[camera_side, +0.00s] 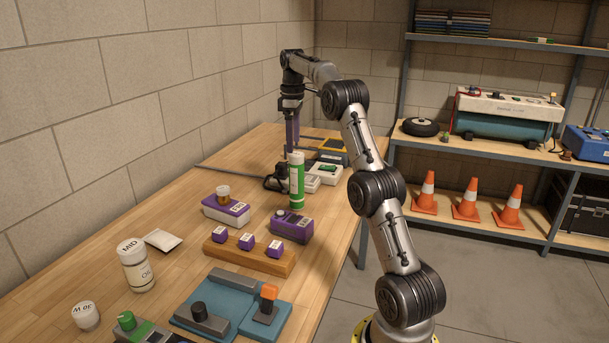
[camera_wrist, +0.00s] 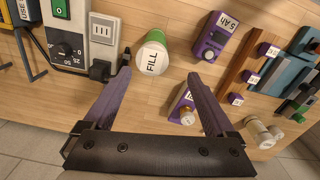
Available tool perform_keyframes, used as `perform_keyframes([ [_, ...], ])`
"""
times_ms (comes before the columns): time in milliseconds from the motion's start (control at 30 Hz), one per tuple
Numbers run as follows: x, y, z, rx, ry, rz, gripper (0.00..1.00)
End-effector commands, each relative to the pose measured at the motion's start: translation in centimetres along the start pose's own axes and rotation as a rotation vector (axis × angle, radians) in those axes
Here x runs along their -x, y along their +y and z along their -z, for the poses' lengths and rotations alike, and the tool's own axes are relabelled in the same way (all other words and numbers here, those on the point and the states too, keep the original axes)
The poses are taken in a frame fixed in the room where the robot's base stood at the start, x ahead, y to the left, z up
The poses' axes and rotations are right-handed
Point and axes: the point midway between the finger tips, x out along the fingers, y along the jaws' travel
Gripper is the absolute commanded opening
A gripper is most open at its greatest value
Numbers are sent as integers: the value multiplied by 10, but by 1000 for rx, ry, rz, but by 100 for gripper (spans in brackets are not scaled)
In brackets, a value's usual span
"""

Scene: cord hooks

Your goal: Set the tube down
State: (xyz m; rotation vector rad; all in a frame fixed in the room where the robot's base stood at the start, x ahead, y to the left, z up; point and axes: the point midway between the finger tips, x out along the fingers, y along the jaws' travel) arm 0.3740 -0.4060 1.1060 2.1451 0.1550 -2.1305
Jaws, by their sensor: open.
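The tube (camera_side: 297,185) is green with a white cap and stands upright on the wooden table. In the wrist view I look down on its white end, marked FILL (camera_wrist: 152,58), with some green body showing behind it. My gripper (camera_wrist: 160,75) is open, its two purple fingers spread wide with nothing between them that they grip. The tube's end shows near the gap between the fingertips, apart from both fingers. In the side view my gripper (camera_side: 292,142) points down above and behind the tube, whose top overlaps the fingers; the exact gap is unclear.
A black plug and cord (camera_side: 275,182) lie left of the tube, with a white socket unit (camera_side: 323,172) behind. A purple device (camera_side: 291,226), a purple box (camera_side: 226,210) with a small amber bottle, and a wooden rail (camera_side: 249,258) with purple blocks stand nearer. The table's left side has free room.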

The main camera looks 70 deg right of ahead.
Motion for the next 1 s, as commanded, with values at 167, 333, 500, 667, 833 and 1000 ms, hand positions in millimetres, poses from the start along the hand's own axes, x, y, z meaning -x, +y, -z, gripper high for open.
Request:
perform_keyframes([
  [167, 42, -70, 23, -9, 45, -51, 90],
  [333, 72, -156, 28, -34, 110, -92, 90],
  [500, 84, -240, 10, -59, 188, -116, 90],
  [667, 80, -310, -23, -81, 268, -120, 90],
  [833, 57, -372, -69, -105, 356, -101, 90],
  [1000, 23, -412, -114, -129, 431, -66, 90],
])
